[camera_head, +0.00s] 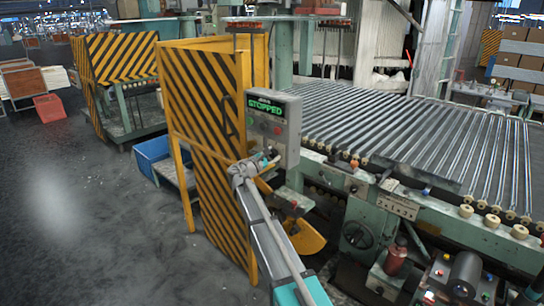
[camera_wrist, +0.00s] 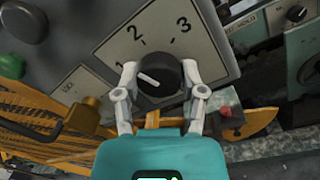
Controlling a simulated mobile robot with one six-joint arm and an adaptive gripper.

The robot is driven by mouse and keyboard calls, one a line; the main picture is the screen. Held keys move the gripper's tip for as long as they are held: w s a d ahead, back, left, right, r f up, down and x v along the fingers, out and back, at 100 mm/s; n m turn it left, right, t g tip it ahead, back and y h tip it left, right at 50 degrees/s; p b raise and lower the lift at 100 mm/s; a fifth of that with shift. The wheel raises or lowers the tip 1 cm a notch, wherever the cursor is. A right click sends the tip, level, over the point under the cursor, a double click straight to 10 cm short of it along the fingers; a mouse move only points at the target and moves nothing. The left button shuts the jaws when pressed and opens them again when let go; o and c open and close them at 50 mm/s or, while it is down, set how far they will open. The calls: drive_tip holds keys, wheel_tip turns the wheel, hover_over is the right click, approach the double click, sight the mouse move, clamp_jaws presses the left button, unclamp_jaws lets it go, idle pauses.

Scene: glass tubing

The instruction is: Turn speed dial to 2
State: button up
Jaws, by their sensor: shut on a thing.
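The speed dial (camera_wrist: 162,84) is a round black knob with a white pointer line, on a pale plate (camera_wrist: 150,38) marked 1, 2 and 3. The pointer line slants to the upper left, towards the 1. My gripper (camera_wrist: 160,76) is shut on the dial, with one pale finger on each side. In the head view, my gripper (camera_head: 250,172) is at the lower left of the grey control box (camera_head: 286,152), whose green screen (camera_head: 266,106) reads STOPPED. The dial cannot be made out in the head view.
A yellow-and-black striped guard panel (camera_head: 205,95) stands just left of the control box. A roller conveyor (camera_head: 430,140) fills the right side. A blue bin (camera_head: 152,158) sits low at the left. The grey floor (camera_head: 80,230) at the left is open.

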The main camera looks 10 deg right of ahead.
drive_tip(key=shift+m, duration=1.7)
drive_tip(key=o, duration=1.1)
drive_tip(key=shift+o, duration=0.2)
drive_tip(key=shift+n, duration=0.3)
